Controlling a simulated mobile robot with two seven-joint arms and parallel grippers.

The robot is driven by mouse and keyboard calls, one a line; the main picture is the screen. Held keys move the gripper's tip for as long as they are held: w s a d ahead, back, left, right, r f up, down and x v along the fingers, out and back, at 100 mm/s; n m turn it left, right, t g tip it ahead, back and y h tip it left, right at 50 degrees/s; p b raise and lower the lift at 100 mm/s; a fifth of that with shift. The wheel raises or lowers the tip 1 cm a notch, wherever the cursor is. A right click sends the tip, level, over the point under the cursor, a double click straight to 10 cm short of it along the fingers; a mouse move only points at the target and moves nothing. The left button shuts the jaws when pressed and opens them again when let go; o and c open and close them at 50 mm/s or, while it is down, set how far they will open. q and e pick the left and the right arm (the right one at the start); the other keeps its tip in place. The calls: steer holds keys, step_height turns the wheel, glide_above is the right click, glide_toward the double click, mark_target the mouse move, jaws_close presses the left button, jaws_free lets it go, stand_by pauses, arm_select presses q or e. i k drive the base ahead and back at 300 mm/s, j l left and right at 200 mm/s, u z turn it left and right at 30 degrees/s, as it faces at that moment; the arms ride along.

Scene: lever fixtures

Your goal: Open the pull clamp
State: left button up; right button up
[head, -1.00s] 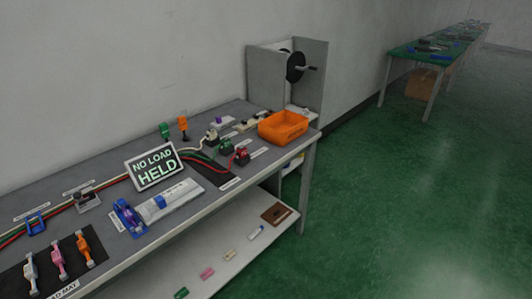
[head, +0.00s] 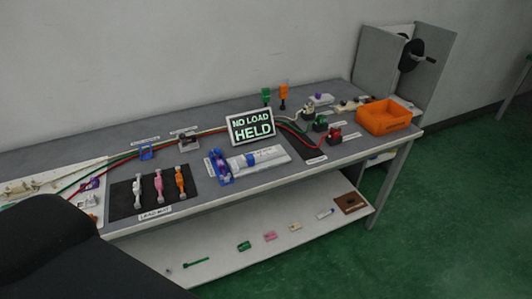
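Several lever fixtures stand on a long grey workbench (head: 95,149); the labels are too small to read, so I cannot tell for sure which is the pull clamp. A blue fixture with a purple part (head: 220,166) sits in front of the sign, beside a white block with a cylinder (head: 259,158). Another purple-levered piece (head: 89,184) lies on the white board at the left. A dark lever fixture on a light base (head: 187,141) stands behind the mat. Neither gripper shows. A black part, likely my arm, covers the lower left and hides part of the bench.
A sign reading "NO LOAD HELD" (head: 251,127) stands mid-bench. A black mat (head: 127,203) holds white, pink and orange levers. An orange bin (head: 384,117) and a grey panelled stand with a black wheel (head: 411,55) are at the right. Small items lie on the lower shelf (head: 215,276).

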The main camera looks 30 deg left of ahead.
mark_target(217, 151)
steer(key=j+u, duration=0.15)
steer(key=u, duration=1)
steer(key=l+z, duration=0.5)
steer(key=l, duration=0.95)
steer(key=i+j, duration=0.1)
steer(key=j, duration=0.4)
steer(key=i+z, duration=0.05)
steer(key=i, duration=0.05)
